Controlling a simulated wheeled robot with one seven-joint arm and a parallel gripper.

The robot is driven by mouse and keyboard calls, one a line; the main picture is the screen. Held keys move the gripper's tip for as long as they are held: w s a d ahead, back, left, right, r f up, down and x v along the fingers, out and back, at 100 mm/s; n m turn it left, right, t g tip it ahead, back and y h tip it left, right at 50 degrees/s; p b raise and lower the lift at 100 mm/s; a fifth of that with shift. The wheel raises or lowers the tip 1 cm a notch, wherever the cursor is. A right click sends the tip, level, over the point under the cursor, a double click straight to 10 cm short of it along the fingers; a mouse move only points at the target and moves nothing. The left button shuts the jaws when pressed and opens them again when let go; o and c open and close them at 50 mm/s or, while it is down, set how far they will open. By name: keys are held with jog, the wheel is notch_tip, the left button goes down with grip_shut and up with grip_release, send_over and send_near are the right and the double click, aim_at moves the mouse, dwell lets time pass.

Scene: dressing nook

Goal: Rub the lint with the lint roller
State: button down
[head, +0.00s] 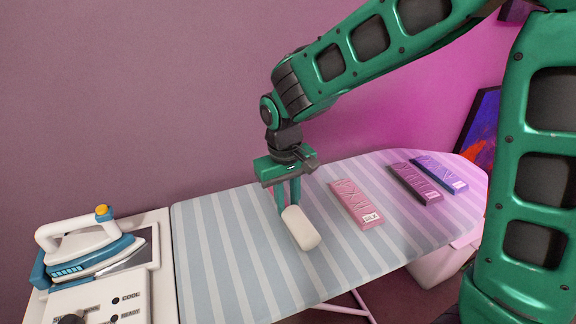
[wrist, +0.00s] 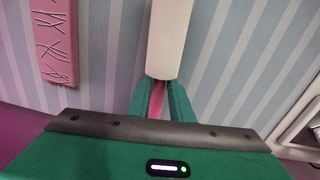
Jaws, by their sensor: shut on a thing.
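My gripper (head: 287,203) is shut on the lint roller, with its fingers pointing down over the striped board. The lint roller's white cylinder (head: 301,228) shows below the fingertips, and again in the wrist view (wrist: 168,38). Part of its pink handle (wrist: 157,100) shows between the fingers; the rest is hidden. A pink panel (head: 357,204) with thin lint-like lines and a small label lies right of the roller, apart from it. The wrist view shows this panel (wrist: 54,40) at upper left. I cannot tell whether the roller touches the board.
The striped ironing board (head: 228,250) is clear left of the roller. A dark pink panel (head: 415,183) and a purple-blue panel (head: 440,174) lie farther right. A blue-and-white iron (head: 88,250) rests on a stand at the board's left end. A wall is behind.

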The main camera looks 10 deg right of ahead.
jog(key=shift+w+d+r, duration=0.1)
jog(key=shift+d, duration=0.25)
jog(key=shift+r, duration=4)
